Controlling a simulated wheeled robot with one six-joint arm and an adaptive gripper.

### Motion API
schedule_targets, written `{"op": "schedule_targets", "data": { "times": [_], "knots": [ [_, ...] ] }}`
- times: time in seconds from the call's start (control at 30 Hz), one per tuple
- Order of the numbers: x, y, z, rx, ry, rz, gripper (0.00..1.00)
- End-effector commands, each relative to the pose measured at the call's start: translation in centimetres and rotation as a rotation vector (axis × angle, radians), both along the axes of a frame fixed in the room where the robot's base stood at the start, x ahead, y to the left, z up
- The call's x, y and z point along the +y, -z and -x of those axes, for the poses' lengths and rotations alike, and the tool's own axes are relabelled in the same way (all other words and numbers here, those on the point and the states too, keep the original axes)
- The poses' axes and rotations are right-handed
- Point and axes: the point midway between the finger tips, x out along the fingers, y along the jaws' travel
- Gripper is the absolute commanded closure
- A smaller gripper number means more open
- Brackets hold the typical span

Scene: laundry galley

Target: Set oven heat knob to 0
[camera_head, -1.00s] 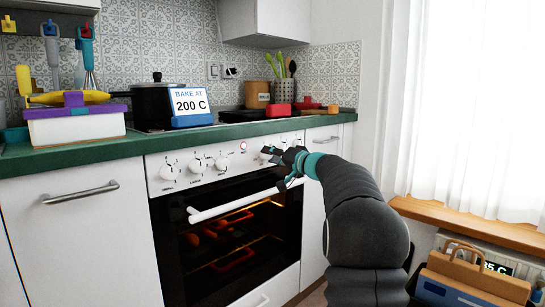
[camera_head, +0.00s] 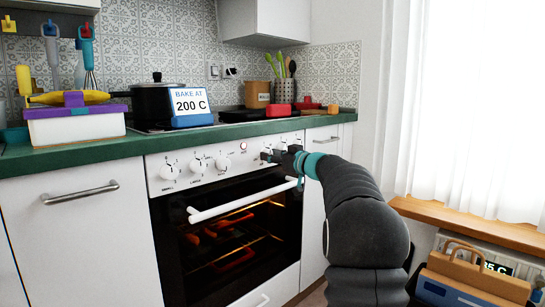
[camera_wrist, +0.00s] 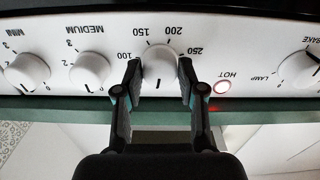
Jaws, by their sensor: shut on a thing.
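The oven heat knob (camera_wrist: 160,68) is a white round knob on the oven's panel, with the numbers 100, 150, 200 and 250 around it. In the wrist view its dark mark points toward the bottom of the picture, away from those numbers. My gripper (camera_wrist: 158,78) has one finger on each side of the knob and is shut on it. In the head view my gripper (camera_head: 283,158) is at the right part of the white panel and hides much of this knob. The oven (camera_head: 235,235) is closed and its inside glows orange.
The oven's white handle bar (camera_head: 240,203) runs just below the panel. Other white knobs (camera_head: 198,165) and a lit red HOT lamp (camera_wrist: 222,87) are close by. A sign reading "BAKE AT 200 C" (camera_head: 190,106) stands on the green counter (camera_head: 100,153).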

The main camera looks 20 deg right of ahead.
Motion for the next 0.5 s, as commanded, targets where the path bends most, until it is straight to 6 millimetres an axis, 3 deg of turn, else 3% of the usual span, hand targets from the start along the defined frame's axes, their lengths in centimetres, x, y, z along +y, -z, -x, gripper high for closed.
{"op": "schedule_targets", "data": {
  "times": [0.5],
  "knots": [
    [-0.02, 0.05, -0.02, -0.052, 0.000, 0.147, 0.95]
  ]
}}
